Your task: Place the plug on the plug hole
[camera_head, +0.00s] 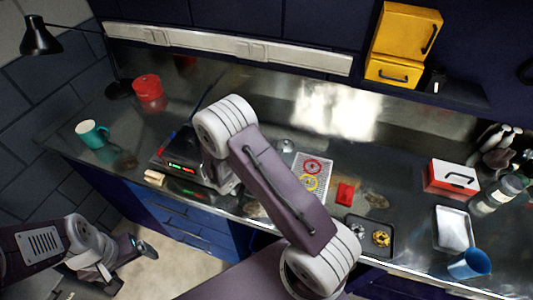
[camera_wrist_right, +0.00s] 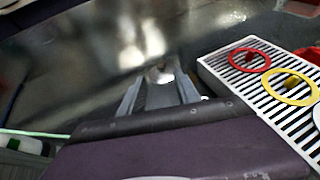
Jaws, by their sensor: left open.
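On a white slotted plate (camera_head: 325,166) lie a red ring (camera_head: 312,166) and a yellow ring (camera_head: 308,183), each with a small piece at its centre; the rings (camera_wrist_right: 249,60) also show in the right wrist view. A small round silvery piece (camera_head: 288,145) sits at the plate's back left. I cannot tell which thing is the plug or the hole. My left gripper (camera_head: 138,245) is open and empty over the floor. My right gripper (camera_wrist_right: 160,92) has its fingers apart, with a shiny round piece (camera_wrist_right: 161,75) at their tips; I cannot tell whether it is held.
A black device with lit displays (camera_head: 180,166) is beside my right arm. A dark tray (camera_head: 368,248), a red block (camera_head: 345,193), a red box (camera_head: 452,177), a white tray (camera_head: 453,229) and a blue cup (camera_head: 470,264) stand right. A teal mug (camera_head: 92,134) stands left.

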